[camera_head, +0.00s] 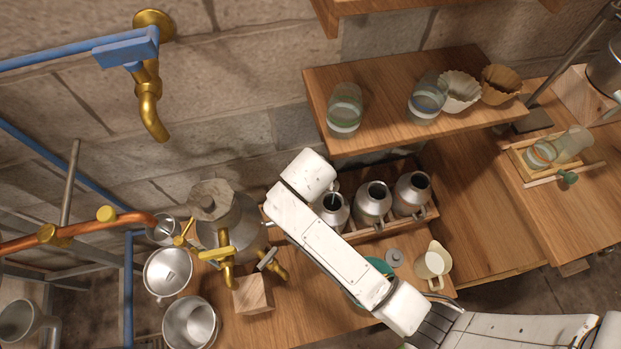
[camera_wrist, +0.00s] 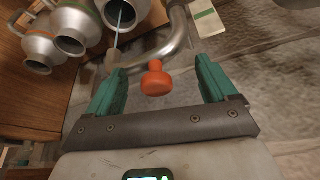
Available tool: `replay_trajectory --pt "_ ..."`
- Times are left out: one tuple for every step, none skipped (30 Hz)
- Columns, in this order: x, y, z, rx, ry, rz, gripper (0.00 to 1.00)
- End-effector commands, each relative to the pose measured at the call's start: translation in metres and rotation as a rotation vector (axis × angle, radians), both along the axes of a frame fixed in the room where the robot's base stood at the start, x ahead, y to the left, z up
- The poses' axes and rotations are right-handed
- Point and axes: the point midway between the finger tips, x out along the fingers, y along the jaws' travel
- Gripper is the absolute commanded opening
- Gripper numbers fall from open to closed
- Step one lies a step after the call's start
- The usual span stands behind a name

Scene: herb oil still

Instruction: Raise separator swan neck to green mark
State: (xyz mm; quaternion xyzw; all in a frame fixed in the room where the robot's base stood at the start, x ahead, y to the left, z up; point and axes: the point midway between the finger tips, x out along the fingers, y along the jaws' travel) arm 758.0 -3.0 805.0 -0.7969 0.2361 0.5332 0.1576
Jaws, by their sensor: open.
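In the wrist view, a curved grey metal pipe (camera_wrist: 178,45), which looks like the swan neck, bends upward at the top centre. An orange knob (camera_wrist: 157,80) sits in front of its bend. My gripper (camera_wrist: 161,70) has two green fingers, open on either side of the knob, with visible gaps. A pale card with a green band (camera_wrist: 206,15) is on the wall right of the pipe.
Several metal cans (camera_head: 372,200) stand in a wooden rack beside my arm; some also show in the wrist view (camera_wrist: 72,30). A shelf (camera_head: 385,85) with jars overhangs them. A cream jug (camera_head: 433,262) stands right of my arm. Metal pots (camera_head: 168,272) are at lower left.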

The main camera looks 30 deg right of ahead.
Motion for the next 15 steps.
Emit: replay_trajectory --pt "0.0006 -0.0004 -0.0010 0.000 0.000 -0.001 0.85" --pt "0.0009 -0.0005 -0.0013 0.001 -0.002 -0.001 0.85" --pt "0.0010 -0.0005 -0.0016 0.001 -0.002 -0.001 0.85" --pt "0.0011 -0.0006 -0.0017 0.001 -0.002 -0.001 0.85" --pt "0.0011 -0.0005 -0.0017 0.001 -0.002 -0.001 0.85" --pt "0.0010 -0.0006 -0.0016 0.001 -0.002 -0.001 0.85" --pt "0.0010 -0.0006 -0.0016 0.001 -0.002 -0.001 0.85" --pt "0.0011 -0.0005 -0.0015 0.001 -0.002 -0.001 0.85" --pt "0.0011 -0.0005 -0.0015 0.001 -0.002 -0.001 0.84" --pt "0.0009 -0.0005 -0.0015 0.000 -0.001 0.000 0.82" --pt "0.0009 -0.0005 -0.0015 0.000 -0.001 0.000 0.79" --pt "0.0010 -0.0004 -0.0015 0.000 -0.001 0.000 0.75" --pt "0.0010 -0.0004 -0.0014 0.000 -0.001 0.000 0.72" --pt "0.0010 -0.0004 -0.0014 0.000 -0.001 0.000 0.69" --pt "0.0010 -0.0004 -0.0014 0.000 -0.001 0.000 0.65"
